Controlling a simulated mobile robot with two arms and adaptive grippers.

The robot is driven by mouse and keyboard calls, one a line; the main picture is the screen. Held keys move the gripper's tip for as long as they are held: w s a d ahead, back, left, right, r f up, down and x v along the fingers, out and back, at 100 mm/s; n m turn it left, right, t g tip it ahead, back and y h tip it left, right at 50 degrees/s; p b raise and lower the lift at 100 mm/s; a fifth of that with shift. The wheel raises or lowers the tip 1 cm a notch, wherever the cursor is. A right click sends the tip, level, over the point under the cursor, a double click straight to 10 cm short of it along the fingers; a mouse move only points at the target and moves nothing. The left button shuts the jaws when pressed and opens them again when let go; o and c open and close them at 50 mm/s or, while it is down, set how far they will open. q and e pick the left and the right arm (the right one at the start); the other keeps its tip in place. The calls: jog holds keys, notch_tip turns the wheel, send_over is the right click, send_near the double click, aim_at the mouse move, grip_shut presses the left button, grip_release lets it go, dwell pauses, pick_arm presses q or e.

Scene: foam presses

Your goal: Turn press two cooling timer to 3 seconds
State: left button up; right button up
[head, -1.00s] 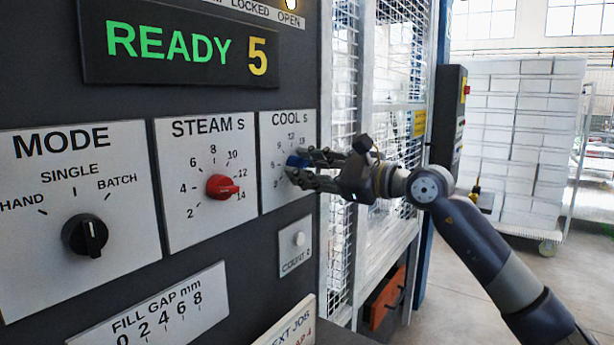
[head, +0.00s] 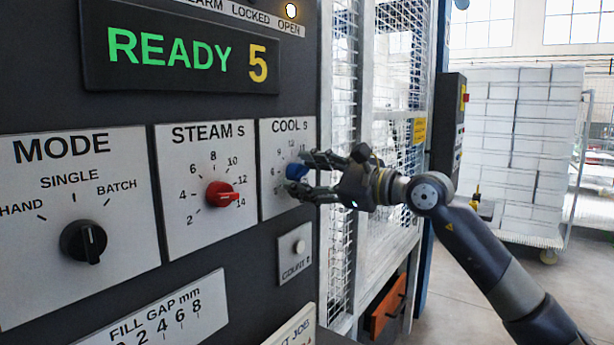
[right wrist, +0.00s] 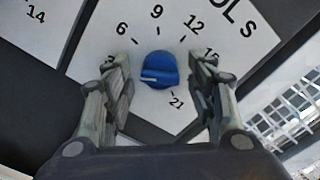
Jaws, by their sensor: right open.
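The blue COOL s knob (head: 296,171) sits on the panel's right-hand dial plate (head: 279,203). In the right wrist view the knob (right wrist: 160,69) has a white line pointing left, toward the low end of the scale, where the left finger partly hides a number. My right gripper (head: 302,174) is open, with one finger on each side of the knob. The right wrist view shows gaps between both fingers and the knob. My left gripper is not in view.
The red STEAM s knob (head: 221,195) and black MODE knob (head: 83,241) are to the left. The display (head: 188,52) reads READY 5. A COUNT button (head: 299,246) is below the COOL plate. A mesh guard (head: 341,160) stands right of the panel.

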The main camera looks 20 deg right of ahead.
jog(key=v, duration=1.2)
jog(key=shift+d, duration=0.1)
